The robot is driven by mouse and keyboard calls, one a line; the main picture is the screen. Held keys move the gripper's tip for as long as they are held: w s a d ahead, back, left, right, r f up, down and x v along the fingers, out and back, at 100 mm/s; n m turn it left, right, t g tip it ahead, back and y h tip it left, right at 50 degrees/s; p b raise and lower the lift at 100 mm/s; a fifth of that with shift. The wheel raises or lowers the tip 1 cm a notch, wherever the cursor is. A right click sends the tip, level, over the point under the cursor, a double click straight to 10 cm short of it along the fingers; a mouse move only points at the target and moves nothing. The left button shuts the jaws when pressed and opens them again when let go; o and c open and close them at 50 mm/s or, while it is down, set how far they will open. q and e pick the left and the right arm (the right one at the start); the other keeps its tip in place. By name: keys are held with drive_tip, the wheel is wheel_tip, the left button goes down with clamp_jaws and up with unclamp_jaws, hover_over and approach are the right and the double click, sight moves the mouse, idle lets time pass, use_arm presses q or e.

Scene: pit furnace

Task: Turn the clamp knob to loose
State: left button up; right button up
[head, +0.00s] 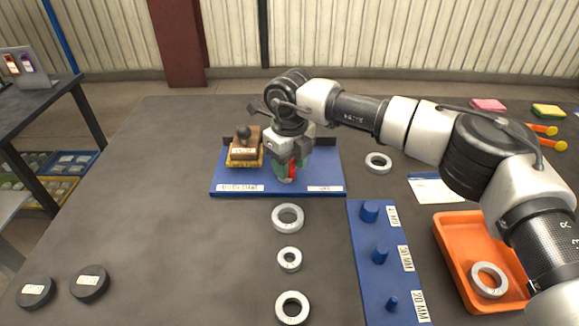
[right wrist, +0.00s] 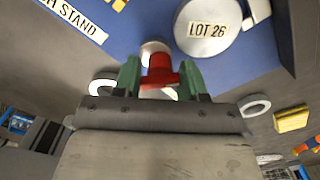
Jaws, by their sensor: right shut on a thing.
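The red clamp knob (right wrist: 160,72) sits between the green fingertips of my right gripper (right wrist: 160,78) in the right wrist view. The gripper is shut on it. In the head view a bit of the red knob (head: 292,170) shows below my right gripper (head: 285,168), over the right half of the blue board (head: 235,182). A round grey piece labelled LOT 26 (right wrist: 208,25) lies close by in the wrist view. The clamp's body is mostly hidden by the gripper in the head view. How far the knob is turned I cannot tell. My left gripper is not in view.
A wooden block with a dark knob (head: 244,150) stands on the board's left. Metal rings (head: 288,217) lie in front. A blue peg board (head: 372,270) and an orange tray (head: 455,250) with a ring are at right. Black discs (head: 90,283) lie at front left. The table's left-middle is clear.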

drive_tip(key=n+b, duration=0.1)
drive_tip(key=n, duration=0.2)
drive_tip(key=shift+n, duration=0.3)
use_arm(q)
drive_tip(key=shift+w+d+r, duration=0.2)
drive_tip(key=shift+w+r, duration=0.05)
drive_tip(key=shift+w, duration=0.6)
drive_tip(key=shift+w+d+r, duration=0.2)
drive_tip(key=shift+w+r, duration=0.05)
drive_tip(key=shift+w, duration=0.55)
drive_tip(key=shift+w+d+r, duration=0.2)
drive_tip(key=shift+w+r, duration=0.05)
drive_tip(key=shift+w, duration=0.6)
use_arm(e)
drive_tip(key=shift+n, duration=1.5)
drive_tip(key=shift+w+r, duration=0.1)
drive_tip(key=o, duration=0.6)
drive_tip(key=shift+o, duration=0.2)
